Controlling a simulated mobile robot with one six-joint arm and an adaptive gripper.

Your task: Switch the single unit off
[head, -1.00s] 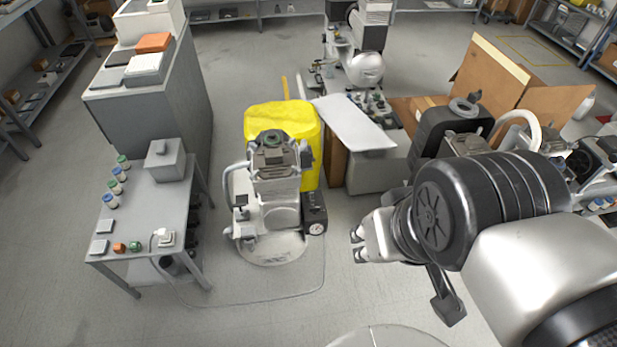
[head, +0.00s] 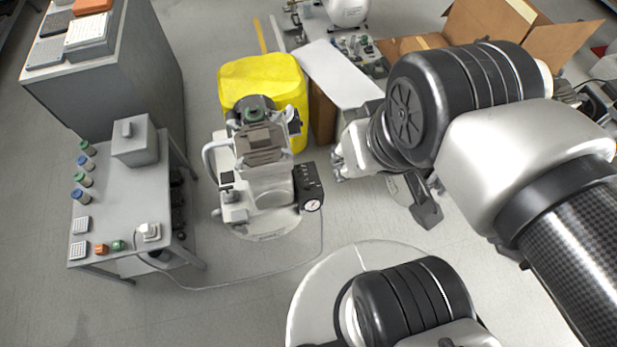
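The single compressor unit (head: 262,168) stands on the floor in the middle of the head view, on a round white base. It has a dark motor head on top and a black control box (head: 309,181) with a pressure gauge (head: 313,205) on its right side. The state of its switch is too small to tell. My gripper (head: 336,164) is to the right of the unit, a little above and right of the control box in the picture, apart from it. Its fingers are small and partly turned away, so their opening is unclear.
A grey table (head: 110,205) with jars, a grey box and small parts stands at left. A yellow container (head: 270,82) is right behind the unit. A white panel (head: 335,72) and an open cardboard box (head: 510,32) are behind my arm. A cable crosses the floor in front.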

